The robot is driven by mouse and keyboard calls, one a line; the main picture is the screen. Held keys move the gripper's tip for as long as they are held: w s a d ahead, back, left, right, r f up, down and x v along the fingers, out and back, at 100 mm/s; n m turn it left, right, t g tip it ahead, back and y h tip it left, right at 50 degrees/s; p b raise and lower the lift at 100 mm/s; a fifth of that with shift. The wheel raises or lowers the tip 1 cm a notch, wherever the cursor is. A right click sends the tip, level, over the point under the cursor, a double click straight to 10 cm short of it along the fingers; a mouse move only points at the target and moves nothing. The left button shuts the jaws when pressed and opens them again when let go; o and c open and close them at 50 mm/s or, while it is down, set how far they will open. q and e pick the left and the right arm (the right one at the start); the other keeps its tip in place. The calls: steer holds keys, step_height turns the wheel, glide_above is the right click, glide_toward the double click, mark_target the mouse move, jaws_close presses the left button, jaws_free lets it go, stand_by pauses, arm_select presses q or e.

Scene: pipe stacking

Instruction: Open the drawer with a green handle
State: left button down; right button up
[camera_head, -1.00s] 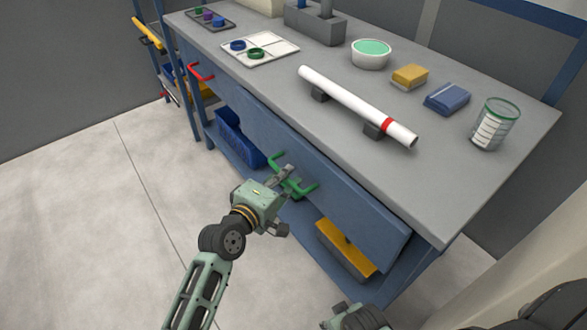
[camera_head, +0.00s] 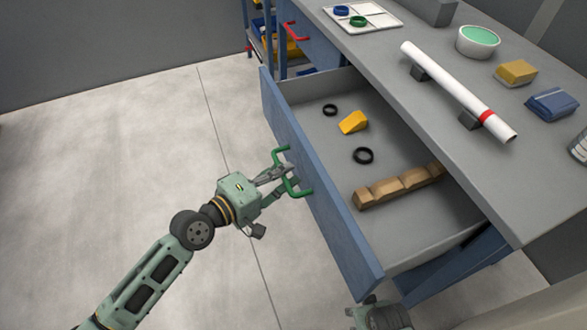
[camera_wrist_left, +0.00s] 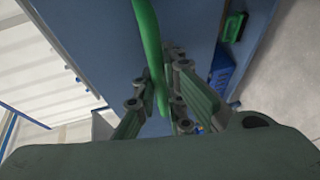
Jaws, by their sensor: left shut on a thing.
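The drawer with the green handle stands pulled out from the bench, its blue front (camera_head: 308,180) well away from the bench edge. The green handle (camera_head: 297,187) is on the outer face of that front. My left gripper (camera_head: 280,175) is shut on the handle; in the left wrist view the green bar (camera_wrist_left: 150,45) runs between its fingers (camera_wrist_left: 165,95). Inside the drawer lie two black rings (camera_head: 363,156), a yellow wedge (camera_head: 354,122) and a notched wooden block (camera_head: 398,187). My right gripper (camera_head: 385,315) shows partly at the bottom edge; its fingers are unclear.
A red handle (camera_head: 296,31) marks another drawer at the left. On the bench are a white pipe with a red band (camera_head: 450,85), a green-filled bowl (camera_head: 478,41), and yellow (camera_head: 515,73) and blue (camera_head: 552,103) blocks. The floor left of the drawer is clear.

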arm_select(q)
steer(key=shift+s+a, duration=0.15)
steer(key=shift+a, duration=0.4)
steer(key=c, duration=1.8)
jaws_free()
steer(key=shift+v, duration=6)
steer(key=shift+r, duration=0.15)
